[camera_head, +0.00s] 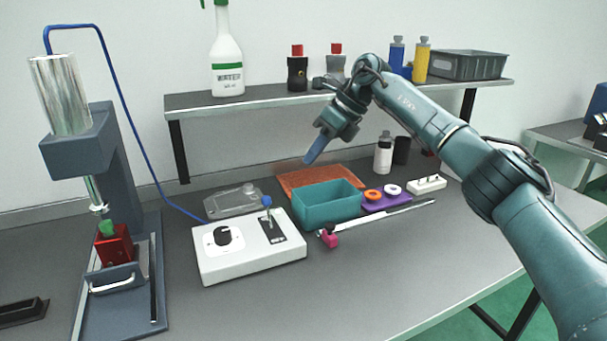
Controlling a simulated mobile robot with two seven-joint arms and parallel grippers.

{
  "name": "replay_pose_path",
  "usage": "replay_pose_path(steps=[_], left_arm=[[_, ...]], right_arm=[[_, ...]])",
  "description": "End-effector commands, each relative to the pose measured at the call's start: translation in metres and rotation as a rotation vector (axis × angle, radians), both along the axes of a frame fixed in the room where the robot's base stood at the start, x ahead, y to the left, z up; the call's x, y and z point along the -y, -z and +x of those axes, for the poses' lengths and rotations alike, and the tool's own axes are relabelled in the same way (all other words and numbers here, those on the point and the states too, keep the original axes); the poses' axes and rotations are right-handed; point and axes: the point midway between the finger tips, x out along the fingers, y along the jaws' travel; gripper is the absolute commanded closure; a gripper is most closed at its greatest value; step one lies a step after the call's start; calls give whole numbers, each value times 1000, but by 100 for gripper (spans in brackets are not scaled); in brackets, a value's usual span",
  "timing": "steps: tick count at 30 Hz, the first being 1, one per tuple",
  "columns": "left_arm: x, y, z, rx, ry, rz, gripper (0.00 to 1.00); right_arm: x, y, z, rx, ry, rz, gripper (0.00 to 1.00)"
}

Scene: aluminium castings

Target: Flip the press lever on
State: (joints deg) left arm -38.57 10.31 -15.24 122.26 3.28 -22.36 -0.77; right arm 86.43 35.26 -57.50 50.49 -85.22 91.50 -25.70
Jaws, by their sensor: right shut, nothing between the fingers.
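A white control box (252,252) stands on the bench, left of centre. A lever with a blue knob (267,202) stands up from a black slot plate on its right part, and a black dial (223,236) is on its left part. A blue hose links the box to a press (107,180) at the left. The press holds a red block (114,245) with a green top under its ram. My right gripper (310,158) is shut and empty, pointing down and left above the teal bin, up and right of the lever, apart from it. My left gripper is not in view.
A teal bin (329,212) stands right of the box. Behind it is a brown mat (300,178); to its right are a purple holder (386,202) and a white block (427,185). A shelf (270,94) with bottles runs behind. The front of the bench is clear.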

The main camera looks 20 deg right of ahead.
Motion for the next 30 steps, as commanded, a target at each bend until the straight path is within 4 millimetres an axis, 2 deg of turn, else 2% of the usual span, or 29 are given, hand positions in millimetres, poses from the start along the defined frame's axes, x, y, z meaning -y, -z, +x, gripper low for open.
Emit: replay_pose_path(steps=[1, 6, 23, 26, 28, 30], left_arm=[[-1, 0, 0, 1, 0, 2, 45], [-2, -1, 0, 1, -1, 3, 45], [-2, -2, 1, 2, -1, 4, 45], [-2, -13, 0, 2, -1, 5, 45], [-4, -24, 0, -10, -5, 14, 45], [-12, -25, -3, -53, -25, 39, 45]], right_arm=[[4, -8, 1, 2, 2, 0, 100], [11, -19, 0, 0, 1, 0, 100], [13, -21, 0, -1, 1, 0, 100], [12, -33, 0, 0, 1, 0, 100], [12, -51, 0, 1, 1, 0, 100], [12, -75, 0, 1, 1, 0, 100]])
